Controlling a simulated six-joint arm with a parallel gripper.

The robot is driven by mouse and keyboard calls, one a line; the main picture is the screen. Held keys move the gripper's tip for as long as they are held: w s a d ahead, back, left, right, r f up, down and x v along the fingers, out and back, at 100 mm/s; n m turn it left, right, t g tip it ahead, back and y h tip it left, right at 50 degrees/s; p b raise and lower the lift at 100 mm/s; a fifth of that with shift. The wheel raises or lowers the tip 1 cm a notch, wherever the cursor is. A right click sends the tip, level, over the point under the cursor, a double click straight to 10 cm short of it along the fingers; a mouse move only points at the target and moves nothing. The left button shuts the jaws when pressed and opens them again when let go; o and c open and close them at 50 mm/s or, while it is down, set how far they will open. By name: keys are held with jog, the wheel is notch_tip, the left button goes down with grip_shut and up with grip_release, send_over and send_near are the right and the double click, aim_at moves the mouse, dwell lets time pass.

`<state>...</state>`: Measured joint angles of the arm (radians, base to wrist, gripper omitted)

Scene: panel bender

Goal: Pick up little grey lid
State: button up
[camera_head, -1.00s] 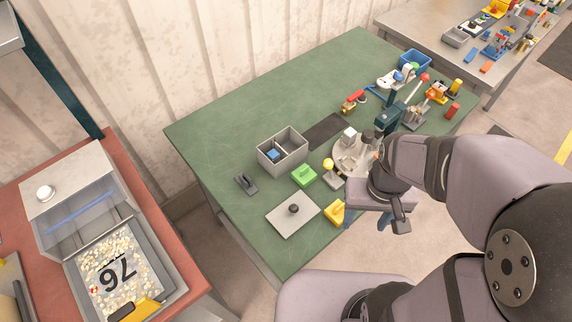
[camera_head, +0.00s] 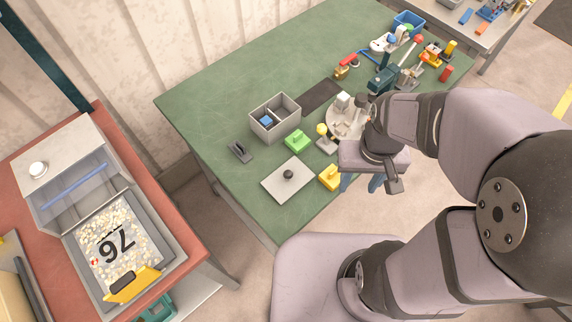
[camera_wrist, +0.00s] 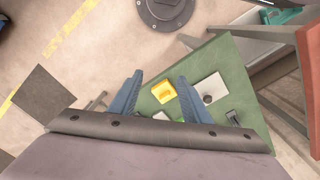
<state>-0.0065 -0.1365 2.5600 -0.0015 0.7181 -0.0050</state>
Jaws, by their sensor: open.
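The little grey lid (camera_head: 275,187), a flat light grey plate with a dark round knob, lies on the green table near its front edge. It also shows in the wrist view (camera_wrist: 203,84), right of the fingers. My gripper (camera_head: 361,184) is right of the lid in the head view, apart from it, beyond the yellow block (camera_head: 330,178). Its two blue fingers (camera_wrist: 160,76) are spread and empty in the wrist view. The grey open box (camera_head: 276,133) with compartments stands behind the lid, a blue piece inside.
A green block (camera_head: 296,140) and a yellow-knobbed piece (camera_head: 325,140) sit behind the lid. A dark grey piece (camera_head: 239,151) lies to its left. Clamps and coloured parts crowd the table's far right. The green table (camera_head: 215,95) is bare at the back left.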

jog(key=s+a+f+n+g+b, duration=0.1)
jog(key=s+a+f+n+b, duration=0.25)
jog(key=a+f, duration=0.3)
jog(key=n+t+h, duration=0.2)
jog(key=n, duration=0.1)
send_over(287, 172)
jog(key=a, duration=0.1)
jog(key=shift+s+f+b, duration=0.35)
jog(key=shift+f+b, duration=0.05)
jog(key=shift+b, duration=0.05)
jog(key=shift+w+d+f+p, duration=0.15)
jog(key=shift+f+p, duration=0.25)
jog(key=shift+f, duration=0.45)
jog(key=shift+s+d+f+p, duration=0.1)
jog(key=shift+f+p, duration=0.25)
jog(key=shift+f, duration=0.5)
jog(key=shift+w+d+f+p, duration=0.15)
jog(key=shift+f+p, duration=0.1)
jog(key=shift+f, duration=0.7)
jog(key=shift+w+d+f+p, duration=0.1)
jog(key=shift+w+f+p, duration=0.1)
jog(key=shift+f, duration=0.75)
